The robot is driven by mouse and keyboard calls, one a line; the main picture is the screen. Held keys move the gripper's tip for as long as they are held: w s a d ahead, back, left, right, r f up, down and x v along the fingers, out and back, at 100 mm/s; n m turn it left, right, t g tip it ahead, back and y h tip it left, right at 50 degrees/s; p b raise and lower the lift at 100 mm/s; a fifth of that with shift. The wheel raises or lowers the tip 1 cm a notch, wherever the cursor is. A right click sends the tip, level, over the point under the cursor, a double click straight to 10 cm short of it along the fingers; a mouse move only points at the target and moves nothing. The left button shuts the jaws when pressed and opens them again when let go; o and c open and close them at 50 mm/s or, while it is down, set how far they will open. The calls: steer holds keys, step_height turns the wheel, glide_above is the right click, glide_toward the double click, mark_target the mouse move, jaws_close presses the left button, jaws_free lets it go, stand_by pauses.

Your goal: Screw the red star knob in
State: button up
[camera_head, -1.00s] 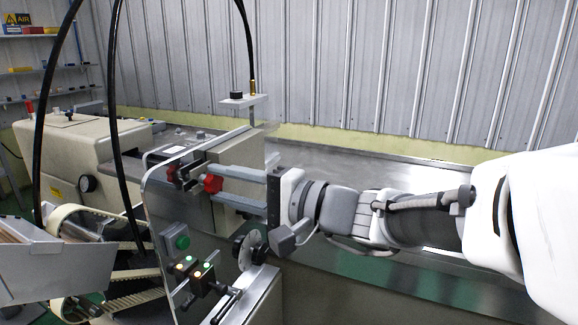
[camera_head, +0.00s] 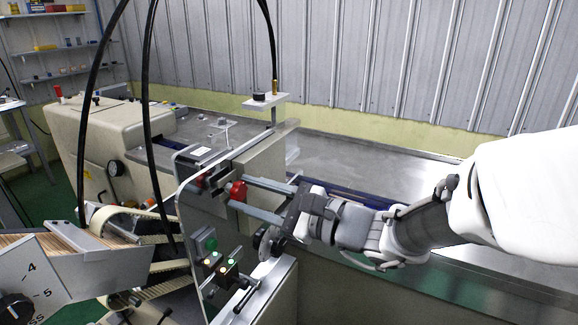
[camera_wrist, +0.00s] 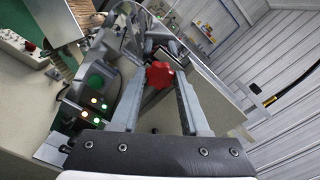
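The red star knob (camera_head: 238,190) sits on the side of the machine's beige block, near the clear panel. In the wrist view, the knob (camera_wrist: 160,75) shows between the far ends of my two fingers. My gripper (camera_head: 241,192) reaches in from the right, with one finger above the knob and one below it. It also shows in the wrist view (camera_wrist: 162,80), where the fingers are apart. I cannot tell whether either finger touches the knob. The knob's threaded part is hidden.
A clear panel (camera_head: 184,215) stands just left of the knob. A black handwheel (camera_head: 267,242) and a button box with lit lamps (camera_head: 221,268) sit below my gripper. A bracket (camera_head: 265,101) with a black hose stands above. The metal tabletop (camera_head: 375,165) behind is largely clear.

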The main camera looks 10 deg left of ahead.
steer(key=shift+o, duration=1.1)
